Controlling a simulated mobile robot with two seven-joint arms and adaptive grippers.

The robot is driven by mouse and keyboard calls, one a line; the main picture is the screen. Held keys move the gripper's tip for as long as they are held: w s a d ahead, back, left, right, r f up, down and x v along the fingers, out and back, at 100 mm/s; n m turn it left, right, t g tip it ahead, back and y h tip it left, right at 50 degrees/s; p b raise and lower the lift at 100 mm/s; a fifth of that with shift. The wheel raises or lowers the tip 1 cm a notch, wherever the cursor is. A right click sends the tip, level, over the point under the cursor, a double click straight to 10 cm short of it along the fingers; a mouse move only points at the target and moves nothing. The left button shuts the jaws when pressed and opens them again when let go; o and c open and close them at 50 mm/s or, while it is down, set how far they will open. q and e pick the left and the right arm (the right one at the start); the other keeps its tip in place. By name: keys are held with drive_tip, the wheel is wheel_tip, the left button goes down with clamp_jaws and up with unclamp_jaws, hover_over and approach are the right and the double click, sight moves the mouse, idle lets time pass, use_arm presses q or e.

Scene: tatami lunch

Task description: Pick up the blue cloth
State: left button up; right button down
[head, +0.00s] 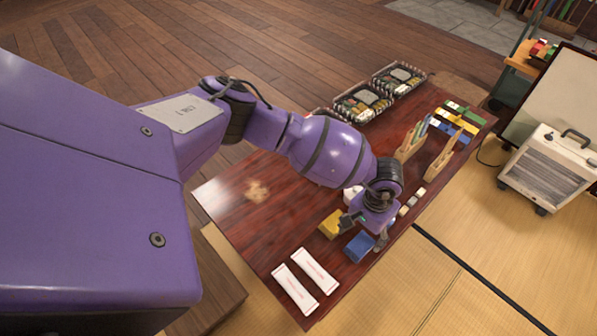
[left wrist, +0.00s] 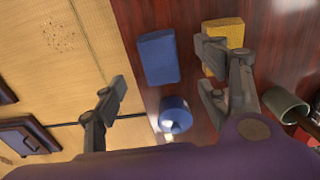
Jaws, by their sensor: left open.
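The blue cloth (head: 359,247) is a small folded block lying on the dark red wooden table near its front edge. It also shows in the left wrist view (left wrist: 158,57), ahead of my fingers. My left gripper (head: 364,231) is open and empty, just behind and above the cloth in the head view. In the left wrist view my left gripper (left wrist: 165,82) has its fingers spread wide, one over the tatami side and one over the table. I see no contact with the cloth. My right gripper is not in view.
A yellow block (head: 331,224) lies beside the cloth. A blue roll (left wrist: 175,114) and a grey cup (left wrist: 287,106) stand close to my fingers. Two white packets (head: 304,280) lie on the table (head: 228,196). Wooden racks (head: 440,158) and filled trays (head: 399,77) are farther back.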

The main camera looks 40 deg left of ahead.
sight(361, 243)
use_arm(q)
drive_tip(key=shift+w+a+f, duration=0.2)
drive_tip(key=shift+w+f, duration=0.15)
drive_tip(key=shift+w, duration=0.05)
drive_tip(key=f, duration=0.2)
drive_tip(key=f+b, duration=0.1)
drive_tip(key=f, duration=0.1)
drive_tip(key=f+b, duration=0.1)
drive_tip(key=f, duration=0.1)
drive_tip(key=shift+s+d+f, duration=0.15)
drive_tip(key=shift+d+f, duration=0.1)
drive_tip(key=shift+f, duration=0.15)
drive_tip(key=shift+r, duration=0.1)
drive_tip(key=shift+c, duration=0.5)
drive_tip(key=c, duration=1)
drive_tip(key=shift+r, duration=0.1)
